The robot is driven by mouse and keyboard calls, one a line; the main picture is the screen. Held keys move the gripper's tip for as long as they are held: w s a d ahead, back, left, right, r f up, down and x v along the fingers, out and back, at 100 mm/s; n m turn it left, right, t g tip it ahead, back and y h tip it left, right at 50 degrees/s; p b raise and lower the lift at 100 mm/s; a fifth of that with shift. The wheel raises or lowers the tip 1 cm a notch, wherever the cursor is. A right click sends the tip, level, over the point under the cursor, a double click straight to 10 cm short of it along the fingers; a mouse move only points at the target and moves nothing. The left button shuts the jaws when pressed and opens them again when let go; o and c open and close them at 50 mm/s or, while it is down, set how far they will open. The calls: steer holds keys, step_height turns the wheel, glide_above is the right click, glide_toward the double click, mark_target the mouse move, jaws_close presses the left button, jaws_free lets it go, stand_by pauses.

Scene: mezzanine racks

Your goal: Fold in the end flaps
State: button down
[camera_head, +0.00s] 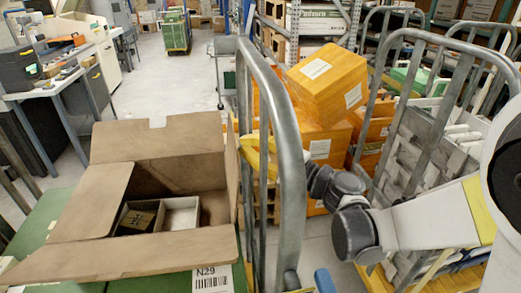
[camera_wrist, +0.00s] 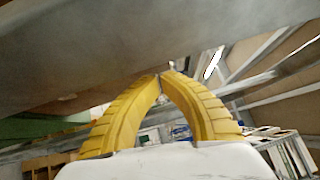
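A brown cardboard box (camera_head: 168,180) stands open on a green surface at the left in the head view. Its far flap (camera_head: 165,138) stands raised, its left flap (camera_head: 92,200) and near flap (camera_head: 125,258) spread outward, and its right flap (camera_head: 232,172) stands about upright. Inside are small cartons (camera_head: 142,217). My gripper (camera_head: 246,146), with yellow fingers, is just right of the right flap, partly behind a metal cart rail; contact cannot be told. In the wrist view its fingertips (camera_wrist: 163,75) meet, with nothing visible between them, below a large blurred grey-brown surface.
The curved metal rail (camera_head: 288,170) rises close beside the box and my arm. Orange cartons (camera_head: 328,85) are stacked behind my arm. Wheeled metal cages (camera_head: 420,110) stand at right. A desk (camera_head: 60,80) is at far left; the floor (camera_head: 170,85) beyond the box is clear.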

steer(key=shift+a, duration=0.25)
steer(key=shift+s+a+r, duration=0.2)
steer(key=shift+a+r, duration=0.1)
steer(key=shift+a, duration=0.45)
steer(key=shift+w+d, duration=0.1)
steer(key=shift+d, duration=0.05)
